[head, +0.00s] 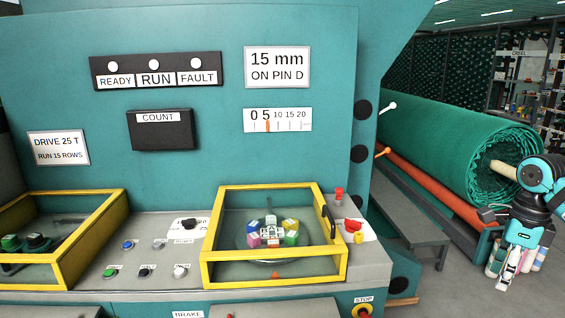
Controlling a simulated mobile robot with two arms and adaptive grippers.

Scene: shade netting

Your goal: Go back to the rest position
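My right gripper (513,264) hangs pointing down at the far right, on my teal and black arm. It is beside the green netting roll and clear of the machine's panel. Its fingers are small and overlap pale objects behind, so I cannot tell whether they are open or shut. I see nothing clearly held in it. My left gripper and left arm are not in view.
The teal machine fills the left and middle. Its console has two yellow-framed clear covers (211,240), coloured buttons and a red-yellow knob (353,226). A green netting roll (450,145), an orange roller (430,187) and a grey bench (392,212) stand right. Grey floor shows lower right.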

